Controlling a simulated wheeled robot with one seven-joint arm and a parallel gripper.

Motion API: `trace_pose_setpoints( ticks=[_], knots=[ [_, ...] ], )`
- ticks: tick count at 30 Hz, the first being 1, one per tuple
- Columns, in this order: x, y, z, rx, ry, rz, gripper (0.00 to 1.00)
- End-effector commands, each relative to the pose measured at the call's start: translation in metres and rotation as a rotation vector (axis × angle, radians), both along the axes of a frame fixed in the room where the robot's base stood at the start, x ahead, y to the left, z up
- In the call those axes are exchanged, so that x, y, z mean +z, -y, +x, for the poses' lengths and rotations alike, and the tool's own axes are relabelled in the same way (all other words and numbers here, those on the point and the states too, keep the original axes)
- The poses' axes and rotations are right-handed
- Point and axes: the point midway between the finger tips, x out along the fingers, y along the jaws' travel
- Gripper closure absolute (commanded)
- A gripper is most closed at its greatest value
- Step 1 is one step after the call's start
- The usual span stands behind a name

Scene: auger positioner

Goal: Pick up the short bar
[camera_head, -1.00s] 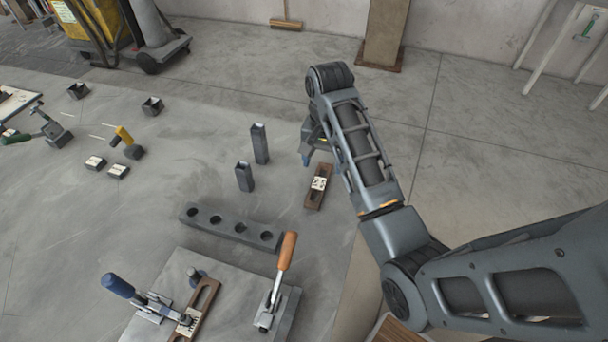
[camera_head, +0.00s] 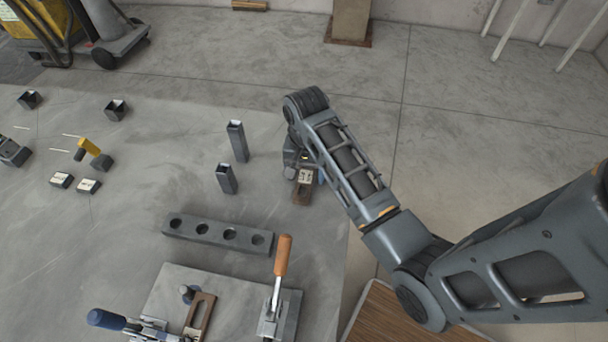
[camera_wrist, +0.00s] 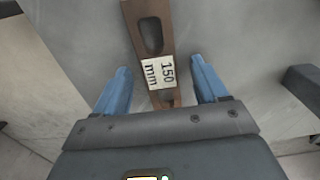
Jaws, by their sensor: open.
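A brown slotted bar (camera_wrist: 150,30) with a white "150 mm" label lies on the grey work surface in the wrist view. In the head view the same bar (camera_head: 302,194) is right of the two dark posts, its far end covered by my gripper. My gripper (camera_wrist: 160,66) is open above the bar, its blue fingers on either side of the labelled part with gaps between. I cannot tell its exact height above it. A second brown slotted bar (camera_head: 206,309) sits in the clamp fixture at the bottom; its label is not readable.
Two dark upright posts (camera_head: 237,141) stand left of my gripper. A dark block with several holes (camera_head: 216,233) lies nearer. The fixture plate (camera_head: 240,290) carries an orange-handled clamp (camera_head: 283,256) and a blue-handled clamp (camera_head: 105,319). Small blocks lie at left.

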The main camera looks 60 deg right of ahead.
Motion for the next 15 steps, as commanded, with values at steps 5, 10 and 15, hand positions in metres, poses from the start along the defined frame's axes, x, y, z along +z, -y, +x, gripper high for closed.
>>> trace_pose_setpoints(
  ticks=[5,10,15],
  knots=[
    [0.0002,0.0001,0.0003,0.0,0.0,0.0,0.42],
    [0.0003,0.0002,0.0003,0.0,0.0,0.0,0.58],
    [0.0004,0.0003,0.0003,0.0,0.0,0.0,0.75]
  ],
)
